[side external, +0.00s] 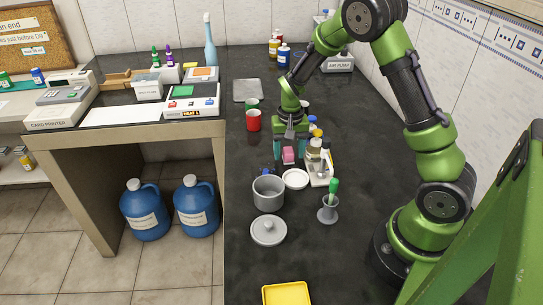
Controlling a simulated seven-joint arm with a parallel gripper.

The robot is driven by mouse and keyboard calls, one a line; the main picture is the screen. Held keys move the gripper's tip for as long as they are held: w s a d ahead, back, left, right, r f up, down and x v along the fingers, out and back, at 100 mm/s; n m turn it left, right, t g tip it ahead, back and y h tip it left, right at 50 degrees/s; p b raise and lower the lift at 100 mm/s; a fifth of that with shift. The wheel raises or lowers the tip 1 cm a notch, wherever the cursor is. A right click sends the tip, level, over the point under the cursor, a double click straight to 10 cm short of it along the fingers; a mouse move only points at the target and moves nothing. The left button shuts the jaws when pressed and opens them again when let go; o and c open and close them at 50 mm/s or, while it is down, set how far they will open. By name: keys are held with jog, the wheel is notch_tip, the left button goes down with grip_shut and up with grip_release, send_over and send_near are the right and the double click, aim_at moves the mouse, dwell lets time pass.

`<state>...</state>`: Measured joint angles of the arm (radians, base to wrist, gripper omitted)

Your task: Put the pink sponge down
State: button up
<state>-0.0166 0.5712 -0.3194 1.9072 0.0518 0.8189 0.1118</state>
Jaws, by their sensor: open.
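The pink sponge (289,155) is on or just above the dark bench top, between the two fingers of my gripper (291,153). My gripper is open and points down, with one teal finger on each side of the sponge. I cannot tell whether the sponge touches either finger. The sponge is small in this view and its lower edge is close to the white dish (295,179).
A grey pot (268,193) and its lid (268,230) stand in front, with a holder with a green-handled tool (328,212) to the right. Bottles on a white tray (320,178) stand close to my gripper's right. A red cup (253,122) is behind left. Bench is clear left of the gripper.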

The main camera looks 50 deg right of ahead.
aim_at(289, 151)
notch_tip(289, 151, up, 11)
jog(key=s+a+r+n+t+y, duration=0.2)
jog(key=s+a+r+n+t, duration=0.3)
jog(key=s+a+r, duration=0.7)
jog(key=s+a+t, duration=0.1)
jog(key=s+t, duration=0.1)
jog(key=s, duration=0.1)
jog(key=shift+s, duration=0.3)
jog(key=shift+o, duration=1.1)
